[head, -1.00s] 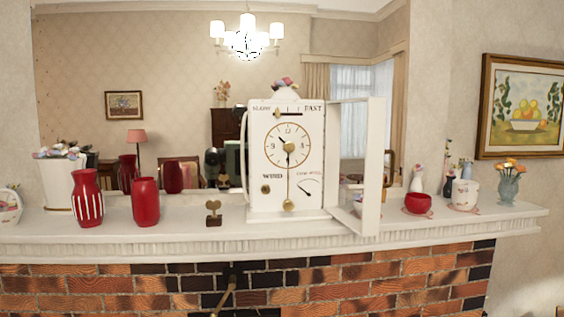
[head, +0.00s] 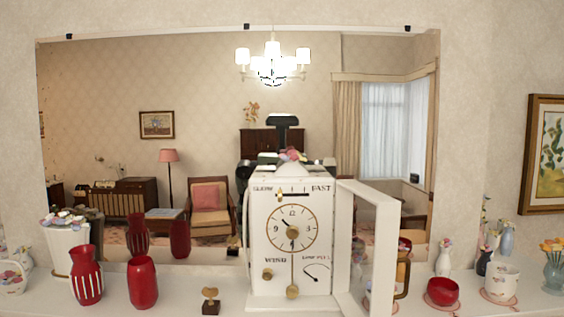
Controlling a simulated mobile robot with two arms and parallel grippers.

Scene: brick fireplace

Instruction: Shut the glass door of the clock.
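The white clock (head: 271,261) stands on the mantel in the head view, with a round dial, a brass pendulum and the words SLOW, FAST and WIND on its face. Its door (head: 384,262) is a white frame hinged at the clock's right side. It stands open, swung out toward me, and the face is uncovered. Neither of my grippers is in view.
Two red vases (head: 142,282) and a small brown heart-shaped ornament (head: 210,301) stand left of the clock. A red bowl (head: 442,292) and a white pot (head: 501,281) stand right of the door. A large mirror (head: 100,90) hangs behind.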

